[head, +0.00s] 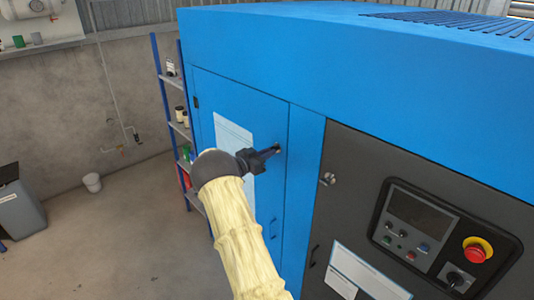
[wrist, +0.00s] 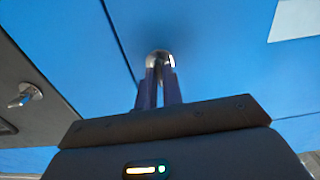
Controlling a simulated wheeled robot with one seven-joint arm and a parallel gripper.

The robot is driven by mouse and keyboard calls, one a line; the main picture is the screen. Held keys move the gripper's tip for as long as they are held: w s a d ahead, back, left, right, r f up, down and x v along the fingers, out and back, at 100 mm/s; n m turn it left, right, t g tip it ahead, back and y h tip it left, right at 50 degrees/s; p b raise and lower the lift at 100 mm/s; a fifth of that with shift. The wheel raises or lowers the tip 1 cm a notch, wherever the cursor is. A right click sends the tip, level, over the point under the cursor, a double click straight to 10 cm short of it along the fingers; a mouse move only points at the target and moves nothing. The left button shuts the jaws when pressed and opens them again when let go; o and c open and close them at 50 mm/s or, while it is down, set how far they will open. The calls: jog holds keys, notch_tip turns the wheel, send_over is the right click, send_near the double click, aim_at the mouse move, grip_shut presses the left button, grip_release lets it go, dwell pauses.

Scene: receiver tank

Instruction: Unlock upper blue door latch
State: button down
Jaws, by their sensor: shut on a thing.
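The blue door (head: 240,120) is a flat panel on the blue machine, and it looks shut. Its upper latch (head: 277,148) sits near the door's right edge. In the wrist view the latch (wrist: 160,58) is a round silver piece on the blue surface. My gripper (head: 272,151) reaches it from the left in the head view. Its two dark fingers (wrist: 159,82) are closed around the latch's lower part. The fingers hide part of the latch, so its exact turn is hard to tell.
A dark panel with another silver latch (head: 327,179), a control box (head: 440,235) and a red stop button (head: 477,249) lies to the right. A blue-post shelf (head: 172,77) stands left of the machine. The concrete floor (head: 130,245) at left is mostly clear.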

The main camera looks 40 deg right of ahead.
jog(key=c, duration=1.5)
grip_release()
jog(key=shift+c, duration=0.2)
jog(key=s+a+b, duration=0.1)
jog(key=a+b, duration=0.5)
jog(key=a, duration=1.1)
jog(key=shift+s+a, duration=0.2)
